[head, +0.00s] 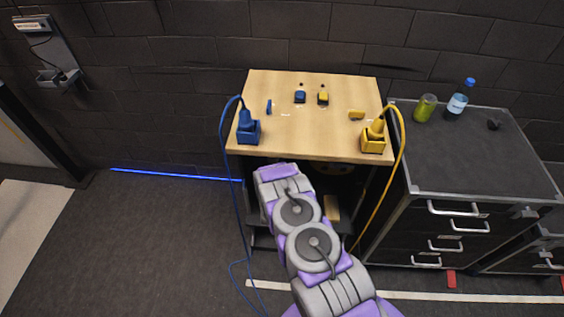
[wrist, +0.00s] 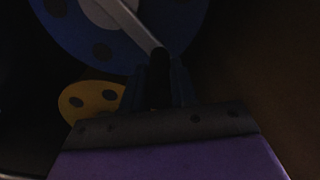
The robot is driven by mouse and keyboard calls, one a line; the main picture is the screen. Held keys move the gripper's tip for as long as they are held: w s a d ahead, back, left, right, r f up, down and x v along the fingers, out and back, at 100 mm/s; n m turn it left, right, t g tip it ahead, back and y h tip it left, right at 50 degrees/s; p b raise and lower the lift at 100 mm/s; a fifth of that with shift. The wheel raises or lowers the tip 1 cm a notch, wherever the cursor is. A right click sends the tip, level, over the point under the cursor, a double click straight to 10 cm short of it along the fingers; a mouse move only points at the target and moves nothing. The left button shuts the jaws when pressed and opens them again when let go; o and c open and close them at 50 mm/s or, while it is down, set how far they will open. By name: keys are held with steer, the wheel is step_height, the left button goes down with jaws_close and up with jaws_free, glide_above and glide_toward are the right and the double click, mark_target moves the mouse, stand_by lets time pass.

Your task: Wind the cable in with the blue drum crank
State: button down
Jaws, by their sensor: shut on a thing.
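In the wrist view the blue drum (wrist: 75,35) fills the top left, with dark round holes and a pale hub. A grey crank arm (wrist: 130,22) runs from the hub down to a dark handle. My gripper (wrist: 160,85) is shut on this crank handle, and its fingers stand on both sides of it. A yellow drum (wrist: 90,98) with dark holes shows lower left, partly hidden behind my gripper. In the head view my arm reaches under the wooden table, and the gripper and blue drum are hidden there. The blue cable (head: 229,190) hangs from the blue plug (head: 247,120) to the floor.
The wooden table (head: 310,135) carries a blue socket box (head: 248,133), a yellow socket box (head: 373,144) and small blue and yellow parts. A yellow cable (head: 401,150) hangs at its right. A dark drawer cabinet (head: 470,160) stands to the right. Floor at left is clear.

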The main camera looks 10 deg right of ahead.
steer(key=shift+s+d+f, duration=0.2)
steer(key=shift+s+f, duration=0.05)
steer(key=shift+f, duration=0.25)
steer(key=c, duration=1.1)
jaws_free()
steer(key=shift+w, duration=0.1)
steer(key=shift+o, duration=1.1)
steer(key=shift+a, duration=0.1)
steer(key=shift+r, duration=0.15)
steer(key=p+v, duration=0.1)
steer(key=v, duration=1.6)
steer(key=shift+p, duration=0.3)
